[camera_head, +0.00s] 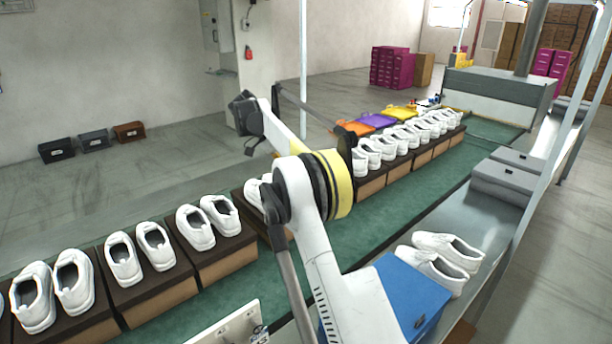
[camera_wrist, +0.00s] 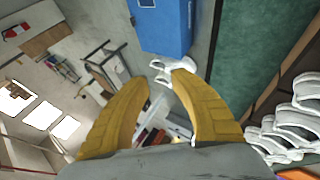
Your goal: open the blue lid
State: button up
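The blue lid (camera_head: 412,288) is on a blue box at the lower right of the head view, on the metal side table. It looks closed, and my arm hides its left part. The blue box (camera_wrist: 165,25) also shows at the top of the wrist view. My gripper (camera_wrist: 162,78) shows two yellow fingers, apart with nothing held between them. The box lies beyond the fingertips, not touched. In the head view my arm is folded over the belt, and the gripper itself cannot be made out clearly.
A pair of white shoes (camera_head: 440,262) stands right beside the blue box. The green conveyor (camera_head: 370,235) carries a row of dark boxes with white shoes. Grey boxes (camera_head: 505,180) sit farther along the metal table (camera_head: 480,225). A slanted post rises at the right.

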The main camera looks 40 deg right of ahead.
dwell(0.4)
jog(key=s+a+n+t+y+b, duration=0.1)
jog(key=s+a+n+t+b, duration=0.3)
jog(key=a, duration=0.4)
jog(key=s+a+n+t+b, duration=0.2)
jog(key=s+a+n+t, duration=0.1)
jog(key=s+a+n, duration=0.3)
jog(key=s+a+f+n+t+y+b, duration=0.4)
jog(key=s+a+f+n+t, duration=0.1)
jog(key=s+a+f, duration=0.9)
jog(key=s+a+t, duration=0.1)
jog(key=s, duration=0.2)
jog(key=shift+s+f+n+t+b, duration=0.2)
jog(key=shift+f+n+t+b, duration=0.1)
jog(key=shift+t, duration=0.1)
jog(key=shift+r, duration=0.1)
